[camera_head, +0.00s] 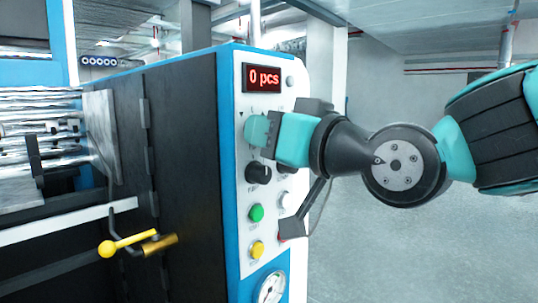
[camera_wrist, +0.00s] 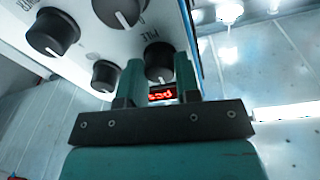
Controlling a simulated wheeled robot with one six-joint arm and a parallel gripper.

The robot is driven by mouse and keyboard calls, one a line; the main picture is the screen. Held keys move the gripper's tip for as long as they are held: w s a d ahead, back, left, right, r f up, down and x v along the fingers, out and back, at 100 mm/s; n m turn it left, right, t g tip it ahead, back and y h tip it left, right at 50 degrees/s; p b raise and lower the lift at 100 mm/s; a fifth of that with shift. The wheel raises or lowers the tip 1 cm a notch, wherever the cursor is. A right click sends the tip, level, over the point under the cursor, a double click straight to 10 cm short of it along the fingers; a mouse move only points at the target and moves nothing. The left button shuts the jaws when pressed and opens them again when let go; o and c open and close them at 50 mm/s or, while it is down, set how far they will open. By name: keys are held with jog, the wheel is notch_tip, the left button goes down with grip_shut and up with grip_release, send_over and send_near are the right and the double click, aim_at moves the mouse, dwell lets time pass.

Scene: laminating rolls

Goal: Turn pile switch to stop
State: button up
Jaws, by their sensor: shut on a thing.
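The pile switch is a black rotary knob (camera_wrist: 159,60) with a white pointer line on the white control panel (camera_head: 243,120). In the wrist view a label reading "PILE" sits beside it. My gripper (camera_wrist: 158,68) has its two teal fingers on either side of this knob, shut on it. The knob's pointer faces toward the red display in the wrist view. In the head view my gripper (camera_head: 258,130) is at the panel just below the display, and it hides the switch.
The red display (camera_head: 263,78) reads "0 pcs". Below my gripper are another black knob (camera_head: 258,172), a green button (camera_head: 256,212), a yellow button (camera_head: 257,250) and a gauge (camera_head: 270,288). A yellow-knobbed lever (camera_head: 108,248) juts out at left. The floor at right is clear.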

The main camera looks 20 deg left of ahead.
jog(key=shift+r, duration=0.1)
dwell(0.5)
jog(key=o, duration=0.9)
jog(key=shift+n, duration=0.3)
jog(key=b+v, duration=0.2)
jog(key=v, duration=1.5)
jog(key=shift+d+b, duration=0.25)
jog(key=shift+b, duration=0.1)
